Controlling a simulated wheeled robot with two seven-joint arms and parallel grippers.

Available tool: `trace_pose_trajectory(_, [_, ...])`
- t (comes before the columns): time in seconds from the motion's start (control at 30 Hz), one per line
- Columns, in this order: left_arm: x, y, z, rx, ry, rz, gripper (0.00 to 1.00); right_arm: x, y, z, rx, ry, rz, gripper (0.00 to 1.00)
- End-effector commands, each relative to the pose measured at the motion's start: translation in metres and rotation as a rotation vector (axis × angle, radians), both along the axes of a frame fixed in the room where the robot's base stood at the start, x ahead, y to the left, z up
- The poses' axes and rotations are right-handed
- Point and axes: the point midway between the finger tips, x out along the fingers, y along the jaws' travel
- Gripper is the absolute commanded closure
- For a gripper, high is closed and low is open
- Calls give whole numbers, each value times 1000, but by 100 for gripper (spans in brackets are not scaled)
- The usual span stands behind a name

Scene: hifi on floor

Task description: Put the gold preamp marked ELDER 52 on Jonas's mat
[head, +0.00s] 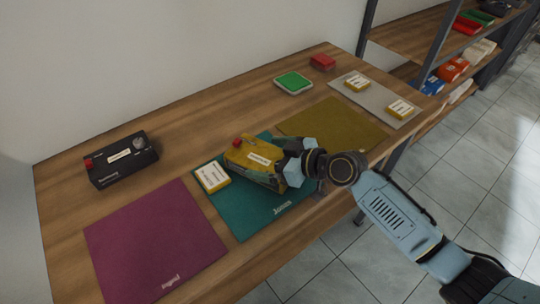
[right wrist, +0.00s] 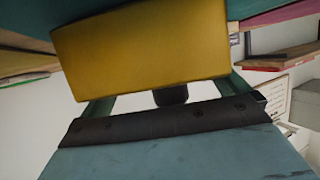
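The gold preamp (head: 250,157), with a red knob on top and a white label too small to read surely, is over the teal mat (head: 236,219) in the head view. This mat's front lettering seems to read Jonas. My right gripper (head: 296,158) reaches in from the right, its fingers on either side of the preamp's right end. In the right wrist view the preamp's gold face (right wrist: 145,50) fills the space between the fingers. I cannot tell whether the preamp's underside touches the mat. My left gripper is out of view.
A small yellow-and-white box (head: 212,177) stands on the teal mat, left of the preamp. A magenta mat (head: 153,240) is empty; a black device (head: 121,161) stands behind it. An olive mat (head: 335,127) is bare. A grey mat (head: 377,101) bears two small boxes.

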Motion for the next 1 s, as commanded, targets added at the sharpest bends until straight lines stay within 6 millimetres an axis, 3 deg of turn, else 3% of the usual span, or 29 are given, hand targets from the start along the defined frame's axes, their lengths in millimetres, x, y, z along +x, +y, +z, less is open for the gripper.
trace_pose_trajectory(0.27, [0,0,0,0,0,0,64,-3,-6,3,-1,-1,-1,0])
trace_pose_trajectory(0.7, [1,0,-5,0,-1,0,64,-44,-72,34,-4,-1,1,0])
trace_pose_trajectory(1.0, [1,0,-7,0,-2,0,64,-58,-93,46,0,0,1,0])
